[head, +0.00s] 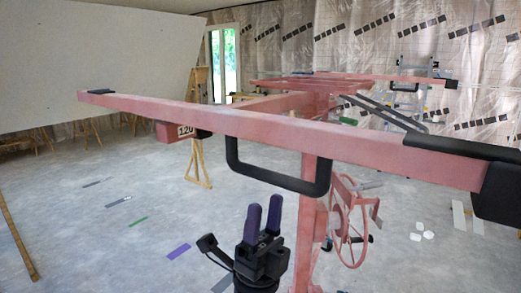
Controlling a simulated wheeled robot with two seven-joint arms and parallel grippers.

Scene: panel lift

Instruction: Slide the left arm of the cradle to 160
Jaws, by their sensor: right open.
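The cradle is a pink metal frame on a pink mast (308,195). Its long near bar (270,124) crosses the view from the upper left to the right edge. A black U-shaped handle (280,177) hangs under this bar. A white label reading 120 (186,131) shows on a pink piece below the bar, left of the handle. A second pink bar (350,80) lies farther back. My right gripper (263,215), with purple fingers, is open and empty just below the handle, apart from it in the picture. My left gripper is out of view.
A pink hand wheel (349,220) is on the mast, right of my gripper. A large white panel (90,60) fills the upper left. A wooden trestle (198,165) stands behind. Black pads (460,147) cover the bar's right end. Grey floor (90,240) is mostly clear.

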